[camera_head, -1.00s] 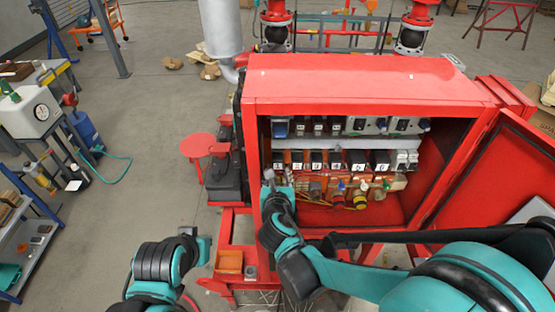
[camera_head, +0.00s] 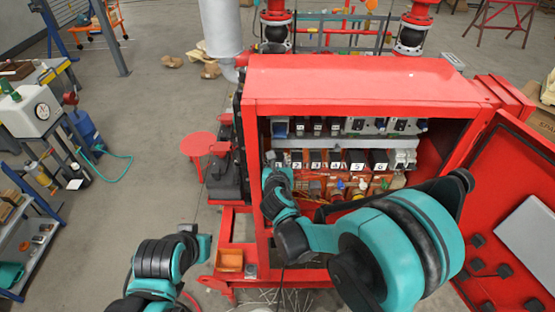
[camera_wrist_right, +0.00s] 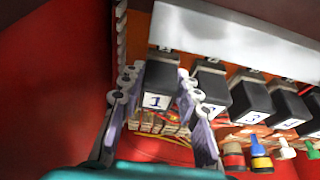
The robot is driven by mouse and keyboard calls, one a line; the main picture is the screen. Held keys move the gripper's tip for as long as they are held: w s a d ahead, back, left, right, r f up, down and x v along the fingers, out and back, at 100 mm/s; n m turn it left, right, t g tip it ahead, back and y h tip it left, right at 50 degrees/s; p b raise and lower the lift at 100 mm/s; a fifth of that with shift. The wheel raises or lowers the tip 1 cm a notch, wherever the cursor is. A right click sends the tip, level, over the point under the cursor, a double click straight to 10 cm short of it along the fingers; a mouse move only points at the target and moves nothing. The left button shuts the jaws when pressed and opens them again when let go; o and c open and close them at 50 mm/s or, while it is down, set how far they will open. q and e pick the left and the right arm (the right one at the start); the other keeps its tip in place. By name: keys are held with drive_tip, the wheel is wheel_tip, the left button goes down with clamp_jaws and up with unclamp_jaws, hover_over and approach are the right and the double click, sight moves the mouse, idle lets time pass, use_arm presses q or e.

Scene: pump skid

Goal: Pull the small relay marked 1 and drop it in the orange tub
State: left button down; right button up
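The small black relay marked 1 (camera_wrist_right: 158,84) sits at the left end of the lower row inside the red cabinet, its white label facing the right wrist camera. My right gripper (camera_wrist_right: 158,100) has one finger on each side of this relay. The fingers are spread around it; I cannot tell whether the pads touch it. In the head view the right gripper (camera_head: 271,160) reaches into the cabinet's left side and hides the relay. The orange tub (camera_head: 229,261) is below and left of the cabinet.
Relay 2 (camera_wrist_right: 208,88) is close beside the right finger, with more numbered relays further right. The red cabinet wall (camera_wrist_right: 50,90) is close on the left. The cabinet door (camera_head: 515,190) stands open at the right. Coloured plugs (camera_wrist_right: 262,158) sit below the relays.

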sight(278, 164)
drive_tip(key=o, duration=0.5)
drive_tip(key=c, duration=0.5)
drive_tip(key=shift+s, duration=0.1)
drive_tip(key=shift+s, duration=0.4)
drive_tip(key=shift+s, duration=1.15)
drive_tip(key=shift+s+b, duration=0.5)
drive_tip(key=shift+s, duration=1.15)
